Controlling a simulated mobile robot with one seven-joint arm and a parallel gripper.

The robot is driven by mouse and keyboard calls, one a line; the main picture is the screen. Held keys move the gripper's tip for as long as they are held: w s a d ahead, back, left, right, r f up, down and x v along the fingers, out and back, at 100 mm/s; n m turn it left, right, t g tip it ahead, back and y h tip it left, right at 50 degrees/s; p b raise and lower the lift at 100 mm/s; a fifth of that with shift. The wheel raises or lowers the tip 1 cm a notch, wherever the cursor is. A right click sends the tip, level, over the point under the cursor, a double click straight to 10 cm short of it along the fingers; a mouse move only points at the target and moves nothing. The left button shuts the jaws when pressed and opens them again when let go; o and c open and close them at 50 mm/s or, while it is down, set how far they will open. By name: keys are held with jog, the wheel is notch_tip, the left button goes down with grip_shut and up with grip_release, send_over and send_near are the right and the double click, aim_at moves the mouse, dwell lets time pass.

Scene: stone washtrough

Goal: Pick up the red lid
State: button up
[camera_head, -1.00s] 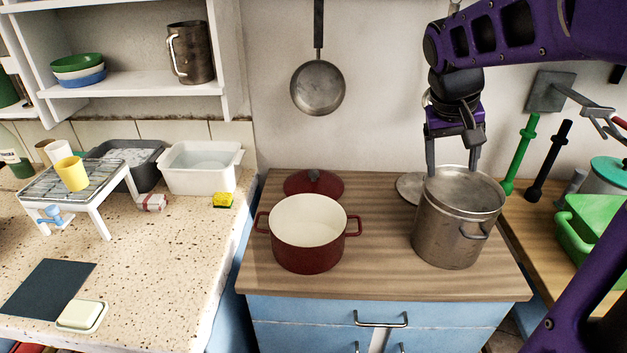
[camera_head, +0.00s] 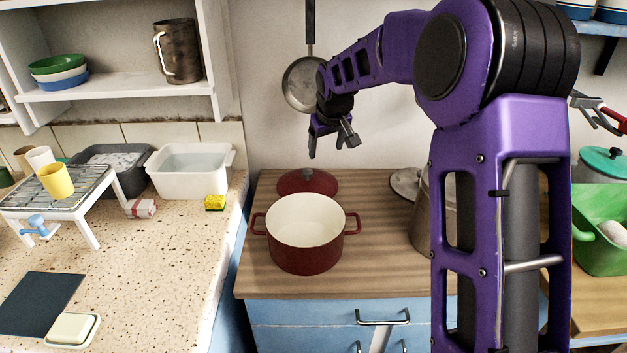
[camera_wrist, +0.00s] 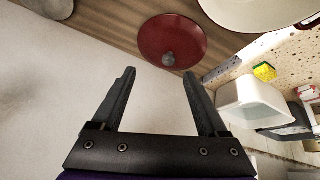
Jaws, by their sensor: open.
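The red lid (camera_head: 308,182) lies on the wooden counter behind the red pot (camera_head: 305,235). In the wrist view the whole lid (camera_wrist: 172,42) shows with its grey knob, beyond the fingertips. The pot stands upright and uncovered, with a cream inside; its rim hides part of the lid's front edge in the head view. My gripper (camera_head: 325,152) is above and slightly right of the lid, near the wall. In the wrist view my gripper (camera_wrist: 160,80) is open, with nothing between its fingers.
A steel pot (camera_head: 421,215) stands to the right, partly hidden by my arm, with a grey lid (camera_head: 404,183) behind it. A pan (camera_head: 300,85) hangs on the wall near my wrist. A white basin (camera_head: 190,170) and yellow sponge (camera_head: 215,203) are on the left counter.

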jog(key=w+a+y, duration=0.1)
jog(key=w+y, duration=0.1)
jog(key=b, duration=0.2)
send_near(307, 171)
jog(key=shift+t, duration=0.3)
jog(key=x, duration=1)
jog(key=shift+s+f, duration=0.1)
jog(key=shift+f, duration=0.2)
jog(key=shift+c, duration=0.3)
grip_shut()
